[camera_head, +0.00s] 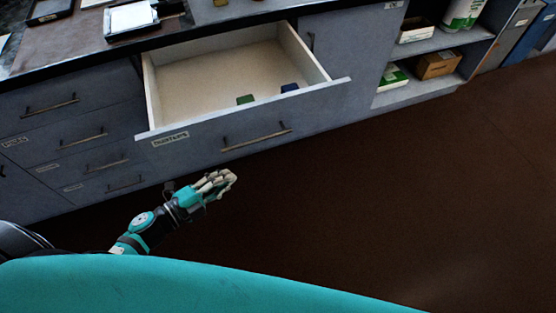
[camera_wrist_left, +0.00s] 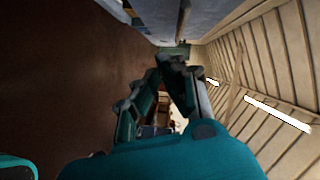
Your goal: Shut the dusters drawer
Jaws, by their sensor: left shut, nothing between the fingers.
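The dusters drawer (camera_head: 205,140) is pulled well out of the grey cabinet in the head view. Its front bears a label and a dark bar handle (camera_head: 256,137). Inside lie a small green item (camera_head: 245,99) and a small blue item (camera_head: 289,88). My left gripper (camera_head: 230,177) is shut and empty, below and in front of the drawer front, apart from it. In the left wrist view its fingers (camera_wrist_left: 178,55) come together at the tips. My right gripper is not in view.
Shut drawers (camera_head: 80,140) are stacked at the left. The countertop (camera_head: 85,42) above holds trays and papers. Open shelves (camera_head: 425,80) with boxes stand at the right. The brown floor (camera_head: 400,190) in front is clear.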

